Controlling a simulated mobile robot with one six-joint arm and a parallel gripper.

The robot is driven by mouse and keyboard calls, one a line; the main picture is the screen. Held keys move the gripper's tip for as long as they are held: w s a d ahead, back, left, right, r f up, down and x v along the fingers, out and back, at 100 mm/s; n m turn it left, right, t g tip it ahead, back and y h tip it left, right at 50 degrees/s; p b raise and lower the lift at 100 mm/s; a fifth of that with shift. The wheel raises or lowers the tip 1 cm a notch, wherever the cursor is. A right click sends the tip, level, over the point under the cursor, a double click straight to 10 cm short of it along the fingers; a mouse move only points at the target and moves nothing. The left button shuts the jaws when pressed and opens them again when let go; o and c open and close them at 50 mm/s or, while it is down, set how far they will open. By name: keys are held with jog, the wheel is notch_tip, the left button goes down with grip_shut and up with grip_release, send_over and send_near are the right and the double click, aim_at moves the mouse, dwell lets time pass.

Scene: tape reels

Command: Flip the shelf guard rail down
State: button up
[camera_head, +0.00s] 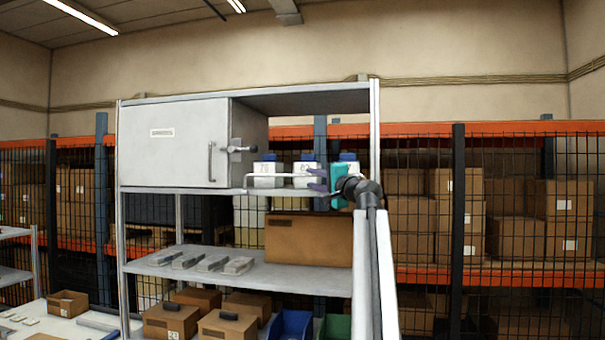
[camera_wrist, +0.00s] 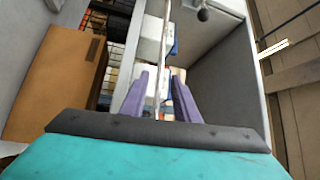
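The shelf guard rail (camera_head: 282,175) is a thin white bar across the front of the upper shelf opening, in front of the bottles. Its left end bends down to the shelf edge, and its bar stands above that edge. My gripper (camera_head: 316,180) is at the right part of the rail, with purple fingers and a teal body. In the wrist view, the rail (camera_wrist: 166,45) runs lengthwise between the fingertips of my gripper (camera_wrist: 160,80). The fingers are apart, with gaps beside the bar. The rail's right end is hidden behind my gripper and arm.
White bottles with blue caps (camera_head: 265,168) stand just behind the rail. A grey cabinet (camera_head: 175,143) with a handle and latch closes the upper left. A large cardboard box (camera_head: 308,238) sits on the shelf below. A shelf post (camera_head: 374,130) rises near my arm.

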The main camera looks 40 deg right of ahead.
aim_at(304, 176)
jog(key=p+x, duration=0.2)
jog(key=x, duration=0.4)
jog(key=shift+r, duration=0.15)
jog(key=shift+w+d, duration=0.1)
jog(key=shift+w, duration=0.55)
grip_shut()
